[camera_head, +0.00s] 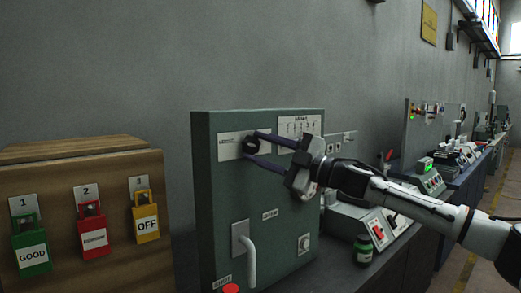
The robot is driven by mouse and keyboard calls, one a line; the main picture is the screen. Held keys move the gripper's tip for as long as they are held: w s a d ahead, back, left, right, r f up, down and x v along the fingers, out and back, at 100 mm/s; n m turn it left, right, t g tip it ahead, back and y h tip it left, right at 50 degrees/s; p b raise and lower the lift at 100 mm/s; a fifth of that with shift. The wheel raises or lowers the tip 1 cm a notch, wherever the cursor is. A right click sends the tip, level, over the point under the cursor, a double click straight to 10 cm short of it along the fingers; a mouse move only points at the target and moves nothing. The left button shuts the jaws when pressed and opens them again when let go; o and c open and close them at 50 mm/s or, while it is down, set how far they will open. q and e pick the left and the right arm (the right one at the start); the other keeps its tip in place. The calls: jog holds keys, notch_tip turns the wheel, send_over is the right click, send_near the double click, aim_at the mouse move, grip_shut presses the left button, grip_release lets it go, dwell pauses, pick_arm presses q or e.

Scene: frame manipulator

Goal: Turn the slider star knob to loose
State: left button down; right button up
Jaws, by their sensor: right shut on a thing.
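A dark knob (250,146) sits on a white label plate near the top of the front of a green cabinet (215,200). It is the likely slider star knob, but its shape is too small and too covered to make out. My right gripper (256,147) reaches in from the right, with one dark finger above the knob and one below. Its fingers are shut on the knob. The plate's lettering is too small to read. My left gripper is not in view.
Below the knob, a grey lever handle (249,254) sticks out of the cabinet, with a red button (231,288) at the bottom edge. A wooden board (85,180) with green, red and yellow padlocks stands left. A green bottle (363,248) and bench machines stand right.

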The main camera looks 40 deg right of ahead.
jog(key=shift+r+n, duration=0.15)
jog(key=shift+n, duration=0.35)
jog(key=o, duration=1)
jog(key=shift+o, duration=0.2)
jog(key=b+v, duration=0.3)
jog(key=v, duration=0.7)
jog(key=shift+s+b, duration=0.15)
jog(key=shift+b, duration=0.25)
jog(key=shift+d, duration=0.2)
